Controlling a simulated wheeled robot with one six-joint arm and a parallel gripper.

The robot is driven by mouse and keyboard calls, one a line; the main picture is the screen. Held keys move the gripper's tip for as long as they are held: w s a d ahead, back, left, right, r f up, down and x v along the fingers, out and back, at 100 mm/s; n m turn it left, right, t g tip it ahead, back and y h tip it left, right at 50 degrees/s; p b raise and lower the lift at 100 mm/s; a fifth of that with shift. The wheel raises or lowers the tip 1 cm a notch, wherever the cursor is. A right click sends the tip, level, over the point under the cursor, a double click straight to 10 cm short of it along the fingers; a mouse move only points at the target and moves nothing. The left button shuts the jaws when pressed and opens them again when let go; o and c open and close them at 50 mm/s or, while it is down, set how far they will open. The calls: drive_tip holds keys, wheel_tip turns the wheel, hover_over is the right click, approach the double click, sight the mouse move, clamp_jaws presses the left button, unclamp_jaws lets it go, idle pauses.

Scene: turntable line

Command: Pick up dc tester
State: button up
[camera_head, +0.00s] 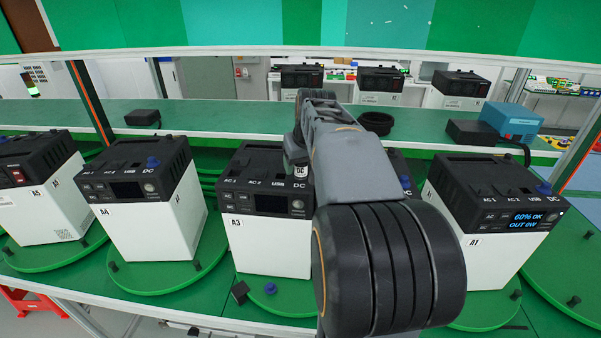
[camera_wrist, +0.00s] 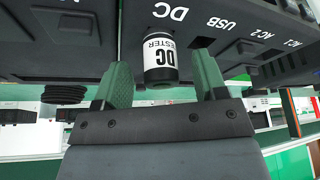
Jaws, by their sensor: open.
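The dc tester, a small cylinder with a white label and a black base, sits at the DC socket of the power unit marked A3 (camera_head: 268,240). In the head view the tester (camera_head: 301,172) shows just left of my arm. In the wrist view the tester (camera_wrist: 160,58) appears upside down, its label reading "DC TESTER". My gripper (camera_wrist: 163,78) is open, with one green finger on each side of the tester and a visible gap on both sides. In the head view my arm hides most of the gripper.
Power unit A4 (camera_head: 150,215) stands to the left and unit A1 (camera_head: 470,250), its screen lit, to the right, on green turntables. Another unit behind my arm is mostly hidden. A blue box (camera_head: 511,122) and a black ring (camera_head: 377,123) sit on the back shelf.

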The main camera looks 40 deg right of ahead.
drive_tip(key=shift+x, duration=1.2)
drive_tip(key=c, duration=1.1)
